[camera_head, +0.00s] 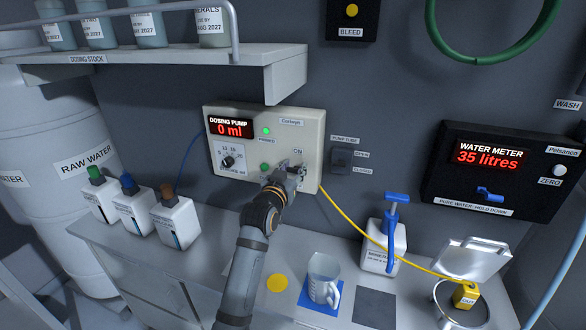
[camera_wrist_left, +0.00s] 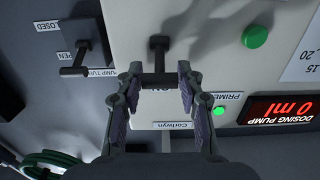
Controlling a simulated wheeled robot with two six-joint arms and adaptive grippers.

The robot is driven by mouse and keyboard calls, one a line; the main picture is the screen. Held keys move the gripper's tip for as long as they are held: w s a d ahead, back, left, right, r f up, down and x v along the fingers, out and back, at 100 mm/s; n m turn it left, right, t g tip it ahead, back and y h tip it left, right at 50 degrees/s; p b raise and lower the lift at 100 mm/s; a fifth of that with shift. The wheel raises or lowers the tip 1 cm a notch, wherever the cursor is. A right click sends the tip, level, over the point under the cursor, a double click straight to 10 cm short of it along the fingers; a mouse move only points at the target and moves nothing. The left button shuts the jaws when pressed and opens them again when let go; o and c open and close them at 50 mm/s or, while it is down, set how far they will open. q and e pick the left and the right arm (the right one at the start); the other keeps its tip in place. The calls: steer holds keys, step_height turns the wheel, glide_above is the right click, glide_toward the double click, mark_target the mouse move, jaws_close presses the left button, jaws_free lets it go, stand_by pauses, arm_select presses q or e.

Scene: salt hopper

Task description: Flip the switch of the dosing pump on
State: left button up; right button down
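The dosing pump (camera_head: 253,115) is a cream box on the back wall, and its red display reads 0 ml. Its dark toggle switch shows in the left wrist view (camera_wrist_left: 158,48), where the picture is upside down. In the head view my gripper largely covers the switch. My left gripper (camera_head: 292,170) is at the pump's lower right. In the left wrist view its two fingers (camera_wrist_left: 158,75) are open, one on each side of the switch lever. I cannot tell whether they touch it. My right gripper is in neither view.
A pump tube switch (camera_head: 341,160) marked open and closed sits right of the pump. The bench below holds a clear jug (camera_head: 323,278), a bottle with a blue pump top (camera_head: 383,246) and several white bottles. A yellow tube (camera_head: 345,215) crosses right of my arm. A shelf (camera_head: 190,72) overhangs upper left.

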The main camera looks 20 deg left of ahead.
arm_select(q)
steer(key=shift+o, duration=1.1)
steer(key=shift+s, duration=0.1)
steer(key=s, duration=1.1)
steer(key=shift+s+a, duration=0.15)
steer(key=shift+s, duration=0.2)
steer(key=shift+r, duration=0.1)
